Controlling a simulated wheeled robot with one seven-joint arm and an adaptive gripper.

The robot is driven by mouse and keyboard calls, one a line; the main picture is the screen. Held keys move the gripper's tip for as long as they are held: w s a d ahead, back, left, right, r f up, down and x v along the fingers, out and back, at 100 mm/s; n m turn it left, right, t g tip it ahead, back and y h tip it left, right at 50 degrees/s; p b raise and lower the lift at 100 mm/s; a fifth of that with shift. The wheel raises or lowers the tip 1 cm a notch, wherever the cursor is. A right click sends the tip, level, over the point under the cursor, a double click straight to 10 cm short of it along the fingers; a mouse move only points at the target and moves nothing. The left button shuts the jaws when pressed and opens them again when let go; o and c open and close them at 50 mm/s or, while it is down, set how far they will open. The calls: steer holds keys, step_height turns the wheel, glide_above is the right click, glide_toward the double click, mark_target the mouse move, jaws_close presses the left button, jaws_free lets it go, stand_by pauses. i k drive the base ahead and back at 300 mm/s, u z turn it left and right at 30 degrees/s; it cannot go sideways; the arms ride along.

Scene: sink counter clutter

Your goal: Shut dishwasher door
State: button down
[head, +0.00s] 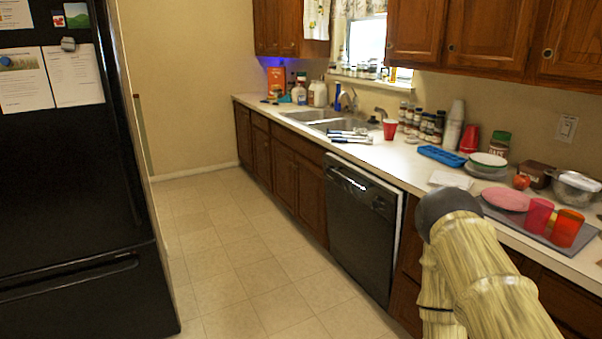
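The black dishwasher (360,232) is in the middle of the head view, under the counter and between brown cabinets. Its door stands upright and looks flush or nearly flush with the cabinet fronts; I cannot tell whether a small gap is left. A handle (347,179) runs along the upper part of the door. A pale strip shows along the door's right edge. My arm, pale yellow with a dark rounded part, is at the lower right, in front of the counter. My gripper is not in view.
The tiled floor (240,275) before the dishwasher is clear. A black fridge (75,170) stands at the left. The counter (385,158) holds a sink (325,120), a red cup (389,129), a blue tray (441,156), a pink plate (506,199) and several jars.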

mark_target(369, 238)
steer(key=u, duration=0.9)
steer(key=i, duration=2.15)
steer(key=z, duration=0.8)
steer(key=i, duration=0.35)
steer(key=z, duration=0.35)
